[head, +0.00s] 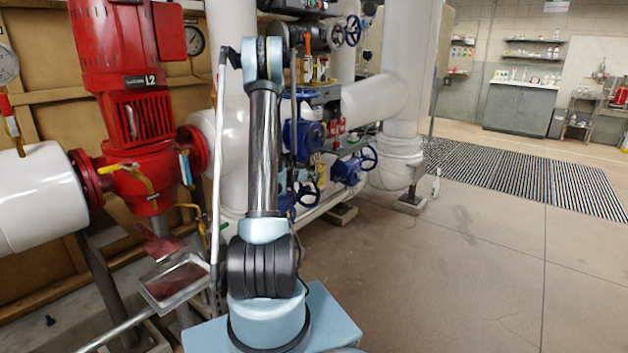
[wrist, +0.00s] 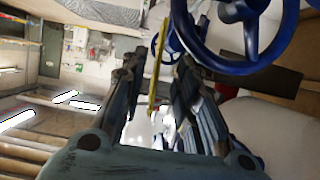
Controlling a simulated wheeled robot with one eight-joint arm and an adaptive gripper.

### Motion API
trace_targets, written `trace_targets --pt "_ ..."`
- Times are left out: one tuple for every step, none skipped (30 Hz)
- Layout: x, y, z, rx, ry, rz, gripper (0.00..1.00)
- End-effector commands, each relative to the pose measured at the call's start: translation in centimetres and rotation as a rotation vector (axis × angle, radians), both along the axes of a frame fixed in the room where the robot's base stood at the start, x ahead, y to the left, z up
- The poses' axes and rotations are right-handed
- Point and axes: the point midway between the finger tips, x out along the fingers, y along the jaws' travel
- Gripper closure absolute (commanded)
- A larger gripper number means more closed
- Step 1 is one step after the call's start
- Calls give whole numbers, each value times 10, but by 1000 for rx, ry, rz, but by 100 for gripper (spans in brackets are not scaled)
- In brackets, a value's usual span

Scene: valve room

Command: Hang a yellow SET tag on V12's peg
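My gripper (wrist: 155,75) shows in the wrist view with its two dark fingers apart. A thin yellow strip (wrist: 155,65) stands in the gap between them, nearer the left finger. It could be a yellow tag seen edge-on, but I cannot read any lettering, and I see no finger clearly pressing on it. In the head view my gripper is at the end of my raised arm near the pipework, small and partly hidden. Small yellow items (head: 321,70) show just below there, too small to identify. I cannot pick out V12's label or its peg.
A blue handwheel (wrist: 250,30) is close to the right finger in the wrist view. In the head view, blue handwheels (head: 352,30) and white pipes (head: 385,98) surround the arm's end. A red pump (head: 135,110) stands left. The floor (head: 440,270) at right is clear.

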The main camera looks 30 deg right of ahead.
Motion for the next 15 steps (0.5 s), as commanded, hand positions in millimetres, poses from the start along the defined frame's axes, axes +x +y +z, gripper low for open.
trace_targets --pt "-3 10 4 0 0 2 72" --pt "-5 15 6 0 0 3 72" --pt "-8 22 9 0 0 2 72" --pt "-10 27 12 0 1 3 72" --pt "-12 32 14 -1 1 3 72" --pt "-15 39 17 0 1 4 72" --pt "-17 44 19 0 1 3 72" --pt "-19 48 21 0 0 2 72" --pt "-21 54 23 0 0 2 72" --pt "-22 58 25 0 0 3 72" --pt "-24 62 27 0 1 3 72" --pt "-26 66 29 -1 1 2 72" --pt "-27 69 30 -1 2 1 72" --pt "-28 72 31 -1 1 2 72" --pt "-29 75 32 -1 1 2 72"
